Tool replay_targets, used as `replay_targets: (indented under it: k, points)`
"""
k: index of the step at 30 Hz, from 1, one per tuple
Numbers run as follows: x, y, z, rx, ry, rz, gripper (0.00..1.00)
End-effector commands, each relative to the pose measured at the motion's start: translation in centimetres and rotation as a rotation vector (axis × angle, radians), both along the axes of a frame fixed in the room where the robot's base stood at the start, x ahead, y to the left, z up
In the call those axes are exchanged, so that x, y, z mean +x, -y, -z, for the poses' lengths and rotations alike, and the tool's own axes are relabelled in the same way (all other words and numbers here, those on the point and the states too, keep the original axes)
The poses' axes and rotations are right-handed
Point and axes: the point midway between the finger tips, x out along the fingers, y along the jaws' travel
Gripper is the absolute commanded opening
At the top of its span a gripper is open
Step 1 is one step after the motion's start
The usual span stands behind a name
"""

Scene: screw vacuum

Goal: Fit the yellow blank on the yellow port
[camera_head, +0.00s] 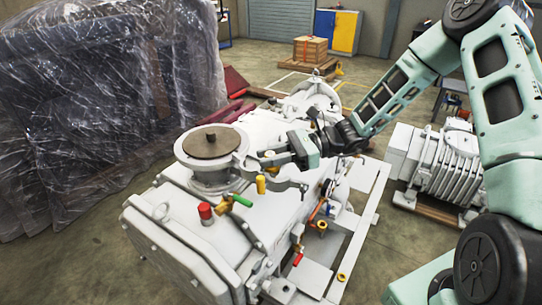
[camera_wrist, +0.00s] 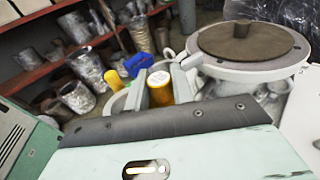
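A yellow cylinder (camera_head: 260,184), which looks like the yellow blank, stands upright by the front of my gripper (camera_head: 275,174). In the wrist view the yellow cylinder (camera_wrist: 160,88) shows between the two grey fingers of my gripper (camera_wrist: 163,82). The fingers look spread apart in the head view, and I see no clear grip on the cylinder. I cannot tell whether either finger touches it. Its lower end is hidden by the gripper body in the wrist view. Yellow rings (camera_head: 342,277) (camera_head: 321,226) show low on the machine's near right side; I cannot tell which is the yellow port.
The white vacuum machine (camera_head: 185,245) fills the middle. Its round flange with a brown disc (camera_head: 211,142) stands close beside my gripper. A red cap (camera_head: 205,212) and a green handle (camera_head: 242,201) stick up nearby. A plastic-wrapped load (camera_head: 90,110) stands left; a ribbed motor (camera_head: 450,165) stands right.

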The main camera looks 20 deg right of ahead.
Motion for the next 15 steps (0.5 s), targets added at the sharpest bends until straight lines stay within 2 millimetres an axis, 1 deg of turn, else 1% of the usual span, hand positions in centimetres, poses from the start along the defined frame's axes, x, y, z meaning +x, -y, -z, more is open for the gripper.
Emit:
replay_targets:
  k: [1,6,9,12,13,15]
  points:
    - [-0.5,0.1,1.4,-0.026,-0.013,-0.005,0.31]
    - [-0.6,0.0,1.5,-0.025,-0.014,-0.006,0.31]
    - [-0.6,0.0,1.0,-0.026,-0.014,-0.007,0.31]
    - [-0.6,0.1,-0.1,-0.026,-0.013,-0.006,0.31]
    - [-0.6,0.8,0.3,-0.026,-0.012,-0.003,0.31]
    - [-0.7,2.3,0.1,-0.027,-0.011,0.001,0.31]
